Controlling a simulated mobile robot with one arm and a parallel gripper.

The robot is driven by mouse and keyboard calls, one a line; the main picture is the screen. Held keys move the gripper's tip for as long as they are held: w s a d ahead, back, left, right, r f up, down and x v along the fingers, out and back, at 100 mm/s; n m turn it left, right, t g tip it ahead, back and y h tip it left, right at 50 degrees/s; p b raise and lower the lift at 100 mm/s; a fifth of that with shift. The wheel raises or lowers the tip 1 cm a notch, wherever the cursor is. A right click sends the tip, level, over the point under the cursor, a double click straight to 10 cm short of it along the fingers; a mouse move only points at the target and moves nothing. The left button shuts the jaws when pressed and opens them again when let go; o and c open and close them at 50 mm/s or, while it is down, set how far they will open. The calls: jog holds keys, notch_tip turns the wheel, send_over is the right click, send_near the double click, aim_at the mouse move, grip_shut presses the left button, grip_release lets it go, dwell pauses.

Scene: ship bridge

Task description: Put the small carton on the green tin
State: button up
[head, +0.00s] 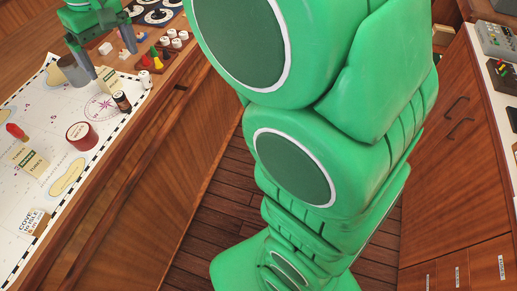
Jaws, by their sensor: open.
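My gripper (112,64) is at the upper left over the far part of the chart table, fingers apart, with nothing visibly held. A small cream carton with a green band (107,81) stands on the chart just below and in front of the fingers. I cannot tell whether a finger touches it. I cannot make out a green tin; a dark red tin with a pale top (81,136) stands near the middle of the chart.
A grey cup (72,70) stands beside the left finger. A dark jar (122,101) and a small white bottle (145,79) stand near the chart's right edge. A red-topped object (16,132) and a lettered block (35,222) are at left. Bare chart lies between them.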

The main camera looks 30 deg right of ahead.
jog(key=s+d+f+m+g, duration=0.1)
jog(key=s+d+f+m, duration=0.1)
jog(key=s+d, duration=0.4)
jog(key=s+d+f+m, duration=0.1)
jog(key=s+d+f, duration=0.4)
jog(key=s, duration=0.8)
jog(key=s+d+f+m+g+h, duration=0.1)
jog(key=s+d+f, duration=0.3)
jog(key=s+d, duration=0.4)
jog(key=shift+s+d+f+m+g, duration=0.15)
jog(key=shift+s+d+m+g, duration=0.2)
jog(key=shift+s+m, duration=0.65)
